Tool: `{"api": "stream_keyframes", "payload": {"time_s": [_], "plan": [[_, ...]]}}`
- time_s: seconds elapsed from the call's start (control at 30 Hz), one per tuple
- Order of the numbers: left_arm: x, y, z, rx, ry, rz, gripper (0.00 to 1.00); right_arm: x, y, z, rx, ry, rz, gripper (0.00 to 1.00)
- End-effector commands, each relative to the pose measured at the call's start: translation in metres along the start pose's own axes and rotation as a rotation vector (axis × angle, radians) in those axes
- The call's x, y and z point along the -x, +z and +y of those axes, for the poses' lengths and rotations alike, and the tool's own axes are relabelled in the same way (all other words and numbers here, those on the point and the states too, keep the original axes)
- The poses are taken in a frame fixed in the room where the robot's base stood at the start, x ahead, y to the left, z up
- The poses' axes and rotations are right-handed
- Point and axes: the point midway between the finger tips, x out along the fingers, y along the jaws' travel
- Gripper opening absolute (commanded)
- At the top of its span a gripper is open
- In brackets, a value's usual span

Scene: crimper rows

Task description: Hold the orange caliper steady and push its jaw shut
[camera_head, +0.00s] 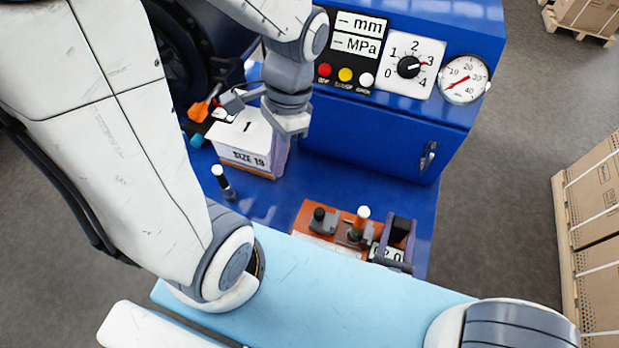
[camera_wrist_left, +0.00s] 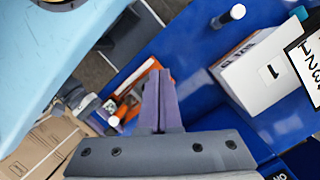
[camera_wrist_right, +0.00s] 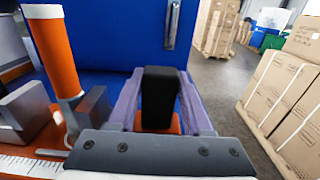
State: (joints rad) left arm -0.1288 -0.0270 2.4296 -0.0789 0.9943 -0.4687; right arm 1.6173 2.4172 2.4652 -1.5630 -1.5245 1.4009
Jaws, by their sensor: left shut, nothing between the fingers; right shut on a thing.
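The orange caliper (camera_head: 312,215) lies on the blue bench, with a grey jaw block at its left and a sliding jaw with an orange, white-topped handle (camera_head: 361,218) a short gap to the right. The handle also shows in the right wrist view (camera_wrist_right: 55,55). My right gripper (camera_head: 396,238) is shut on the black post (camera_wrist_right: 160,92) at the caliper's right end, one purple finger on each side. My left gripper (camera_wrist_left: 158,78) is shut and empty, above the bench beside the white box, left of the caliper in the head view and apart from it.
A white box (camera_head: 238,138) marked 1 stands beside my left gripper. A black, white-topped lever (camera_head: 222,182) rises left of the caliper. A blue cabinet (camera_head: 375,130) with dials stands behind. Bare bench separates lever and caliper. Cartons (camera_head: 597,205) stand at the right.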

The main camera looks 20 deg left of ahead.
Motion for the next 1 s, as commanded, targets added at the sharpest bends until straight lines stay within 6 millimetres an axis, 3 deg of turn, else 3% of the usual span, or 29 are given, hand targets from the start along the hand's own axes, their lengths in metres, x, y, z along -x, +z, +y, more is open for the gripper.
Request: {"api": "stream_keyframes", "payload": {"time_s": [0.03, 0.2, 0.4, 0.53, 0.67, 0.8, 1.0], "plan": [[-0.005, 0.01, -0.016, 0.012, 0.026, -0.037, 0.0, 0.0, 0.0, 0.0, 0.0, -0.001, 0.0, 0.0], [-0.022, 0.051, -0.058, -0.007, 0.133, -0.14, 0.0, 0.0, 0.0, 0.0, 0.0, -0.001, 0.0, 0.0], [-0.046, 0.111, -0.09, -0.038, 0.314, -0.213, 0.0, 0.0, 0.0, 0.0, 0.0, -0.001, 0.0, 0.0], [-0.065, 0.153, -0.097, -0.044, 0.461, -0.218, 0.0, 0.0, 0.0, 0.0, 0.0, -0.001, 0.001, 0.0], [-0.091, 0.183, -0.088, 0.04, 0.648, -0.177, 0.0, 0.0, -0.001, 0.0, 0.0, -0.001, 0.001, 0.0], [-0.123, 0.182, -0.061, 0.328, 0.898, -0.1, 0.0, 0.0, 0.0, 0.0, 0.0, -0.001, 0.001, 0.0], [-0.155, 0.142, -0.031, 0.873, 1.282, -0.063, 0.0, 0.0, 0.0, 0.0, 0.0, 0.0, 0.001, 0.0]]}}
